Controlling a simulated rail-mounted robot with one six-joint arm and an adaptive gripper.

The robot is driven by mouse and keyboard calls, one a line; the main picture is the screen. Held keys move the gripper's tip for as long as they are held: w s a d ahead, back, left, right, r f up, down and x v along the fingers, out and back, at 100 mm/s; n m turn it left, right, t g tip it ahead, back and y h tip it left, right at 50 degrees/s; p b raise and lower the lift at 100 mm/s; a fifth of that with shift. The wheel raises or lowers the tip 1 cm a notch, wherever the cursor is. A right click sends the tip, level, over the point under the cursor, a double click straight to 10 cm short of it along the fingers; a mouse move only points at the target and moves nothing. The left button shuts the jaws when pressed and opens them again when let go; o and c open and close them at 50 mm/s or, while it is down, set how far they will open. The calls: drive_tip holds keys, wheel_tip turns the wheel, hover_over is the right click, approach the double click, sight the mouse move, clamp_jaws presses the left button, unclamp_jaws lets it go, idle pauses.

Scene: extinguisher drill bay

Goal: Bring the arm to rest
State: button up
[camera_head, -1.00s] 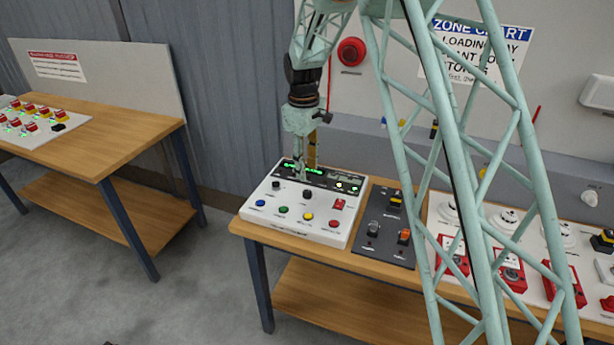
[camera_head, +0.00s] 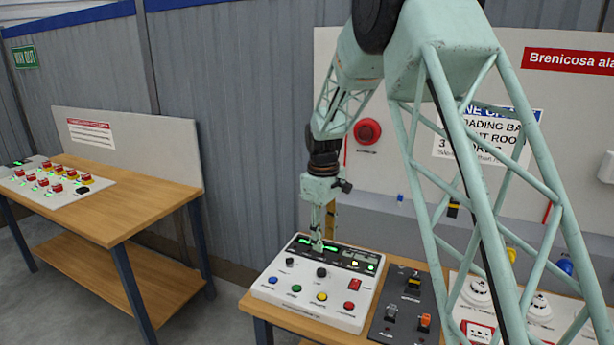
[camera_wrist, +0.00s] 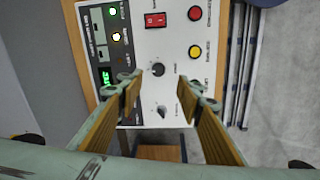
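My gripper (camera_head: 322,243) hangs fingers-down over the back part of a white control panel (camera_head: 314,308) in the head view, close to its dark display strip. In the wrist view my gripper (camera_wrist: 162,92) shows two tan-padded fingers set well apart, with nothing between them. Beyond the fingers lie the panel's black knob (camera_wrist: 158,70) and red rocker switch (camera_wrist: 155,20). I cannot tell whether the fingertips touch the panel.
A dark switch box (camera_head: 406,308) stands right of the panel, with white detectors (camera_head: 478,290) further right. A red alarm bell (camera_head: 367,131) is on the backboard behind. Another wooden table (camera_head: 120,205) stands at left, with floor between the tables.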

drive_tip(key=s+d+r+m+t+b, duration=0.1)
drive_tip(key=s+d+r+m, duration=0.3)
drive_tip(key=s+r, duration=0.8)
drive_tip(key=s+d+r+m+t+b, duration=0.1)
drive_tip(key=s+d+r, duration=0.5)
drive_tip(key=s+r, duration=0.65)
drive_tip(key=s+d+f+m+b, duration=0.1)
drive_tip(key=s+d+f+m, duration=0.1)
drive_tip(key=s, duration=1.4)
drive_tip(key=s+d+f+m+t+b, duration=0.1)
drive_tip(key=s+d+f+m, duration=0.1)
drive_tip(key=s, duration=1.4)
drive_tip(key=shift+s+d+f+m, duration=0.2)
drive_tip(key=shift+s+d+m, duration=0.15)
drive_tip(key=shift+m, duration=0.45)
drive_tip(key=shift+c, duration=0.5)
